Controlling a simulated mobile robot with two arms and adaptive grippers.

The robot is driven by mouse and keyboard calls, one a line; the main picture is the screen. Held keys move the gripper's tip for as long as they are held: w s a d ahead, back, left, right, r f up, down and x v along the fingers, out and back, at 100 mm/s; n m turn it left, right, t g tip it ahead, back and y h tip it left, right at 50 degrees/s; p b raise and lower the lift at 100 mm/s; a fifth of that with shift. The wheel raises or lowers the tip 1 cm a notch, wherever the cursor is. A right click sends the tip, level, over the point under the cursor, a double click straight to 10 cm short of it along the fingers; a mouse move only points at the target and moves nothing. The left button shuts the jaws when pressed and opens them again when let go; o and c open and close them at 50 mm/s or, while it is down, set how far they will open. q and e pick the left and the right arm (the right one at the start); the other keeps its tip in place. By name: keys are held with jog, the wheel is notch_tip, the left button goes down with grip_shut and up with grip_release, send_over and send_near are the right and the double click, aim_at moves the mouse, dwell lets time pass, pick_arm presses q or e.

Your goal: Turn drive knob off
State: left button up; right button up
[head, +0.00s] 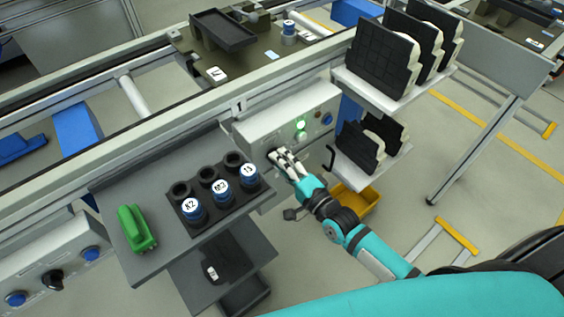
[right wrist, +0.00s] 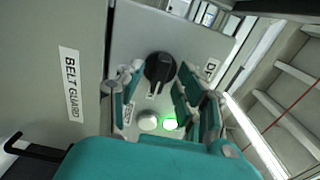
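The black rotary knob (right wrist: 160,66) sits on a light grey control panel (right wrist: 190,38) in the right wrist view. A white mark shows on its lower part. My right gripper (right wrist: 157,84) is open, with its fingers on either side of the knob; contact is not clear. My left gripper is not in view.
A white button (right wrist: 147,122) is beside the lamp. A belt guard panel (right wrist: 85,40) is left of it. Racks with black parts (head: 382,55) stand right.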

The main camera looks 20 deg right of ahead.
grip_shut()
jog(key=shift+n, duration=0.3)
jog(key=n+p, duration=0.6)
jog(key=n, duration=1.1)
dwell(0.4)
jog(key=shift+n, duration=0.3)
dwell(0.3)
grip_release()
